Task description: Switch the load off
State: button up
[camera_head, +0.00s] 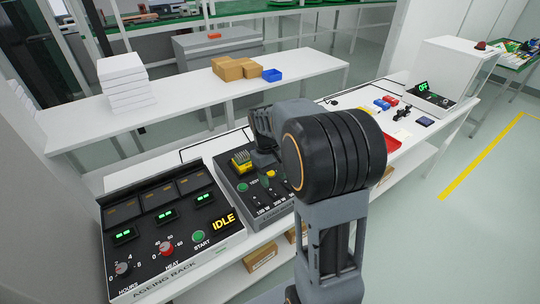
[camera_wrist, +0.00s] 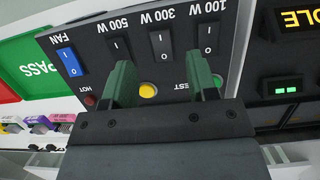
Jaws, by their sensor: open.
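The load box is a dark panel (camera_head: 233,191) in the middle of the bench, partly hidden behind my arm. In the wrist view it appears upside down, with black rocker switches marked 100 W (camera_wrist: 209,38), 300 W (camera_wrist: 161,46) and 500 W (camera_wrist: 119,51), and a blue FAN rocker (camera_wrist: 70,61). I cannot tell their positions. A yellow lamp (camera_wrist: 148,90) and a dark red HOT lamp (camera_wrist: 90,101) show below the rockers. My gripper (camera_wrist: 162,80) is open, its two green fingers apart over the panel, with nothing held between them. Whether they touch it is unclear.
The ageing rack (camera_head: 165,262), with a display reading IDLE, stands left of the load box. A red tray (camera_head: 393,144) and a white unit reading OFF (camera_head: 455,66) are to the right. A green PASS area (camera_wrist: 35,68) borders the panel.

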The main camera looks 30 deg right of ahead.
jog(key=v, duration=0.8)
jog(key=shift+r, duration=0.3)
jog(key=s+a+f+t, duration=0.1)
jog(key=s+a+t, duration=0.2)
jog(key=s, duration=0.3)
jog(key=s+a+f+m+t, duration=0.1)
jog(key=s+a+f+t, duration=0.1)
jog(key=s+a, duration=0.3)
jog(key=shift+s+t+y+p, duration=0.3)
jog(key=shift+s+t, duration=0.5)
jog(key=shift+s, duration=0.2)
jog(key=shift+c, duration=0.2)
